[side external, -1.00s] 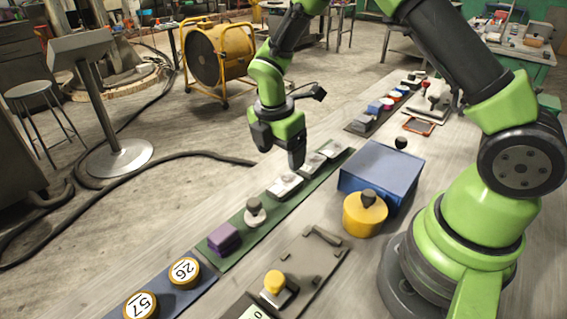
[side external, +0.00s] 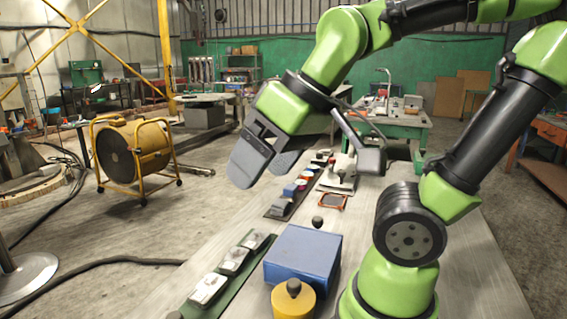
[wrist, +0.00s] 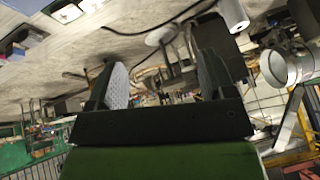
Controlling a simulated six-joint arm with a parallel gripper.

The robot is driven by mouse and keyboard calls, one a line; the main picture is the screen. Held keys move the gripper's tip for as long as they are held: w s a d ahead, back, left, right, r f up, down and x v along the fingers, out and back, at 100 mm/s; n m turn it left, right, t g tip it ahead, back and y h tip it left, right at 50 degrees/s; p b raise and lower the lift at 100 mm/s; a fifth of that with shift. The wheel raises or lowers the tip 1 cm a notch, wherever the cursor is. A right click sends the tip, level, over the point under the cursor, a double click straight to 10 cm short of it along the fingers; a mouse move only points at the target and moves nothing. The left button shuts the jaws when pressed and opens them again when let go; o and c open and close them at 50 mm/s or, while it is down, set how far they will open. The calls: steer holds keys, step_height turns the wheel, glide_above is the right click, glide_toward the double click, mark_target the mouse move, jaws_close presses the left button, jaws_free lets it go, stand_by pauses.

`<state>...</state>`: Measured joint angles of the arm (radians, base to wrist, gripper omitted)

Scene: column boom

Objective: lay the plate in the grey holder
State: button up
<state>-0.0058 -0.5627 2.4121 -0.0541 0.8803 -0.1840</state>
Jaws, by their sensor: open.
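My gripper (side external: 262,165) is open and raised above the far part of the bench in the side view, with nothing between its fingers. Its two fingers also show apart in the wrist view (wrist: 160,85). I cannot tell for sure which piece is the plate. A flat dark piece with an orange rim (side external: 332,202) lies on the bench, in front of a light grey fixture (side external: 338,180). I cannot tell whether that fixture is the grey holder. Neither piece touches my gripper.
A blue box (side external: 303,255) and a yellow knobbed cylinder (side external: 293,301) stand on the bench. A green strip (side external: 222,292) carries pale pieces. A dark strip with small coloured pieces (side external: 278,208) lies beyond it. A yellow-framed drum (side external: 137,150) stands on the floor at left.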

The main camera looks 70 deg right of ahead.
steer(key=shift+o, duration=0.5)
steer(key=s+m, duration=0.1)
steer(key=s+m+t, duration=0.1)
steer(key=shift+s+a+r+m, duration=0.15)
steer(key=shift+s+a+m, duration=0.15)
steer(key=shift+s, duration=0.05)
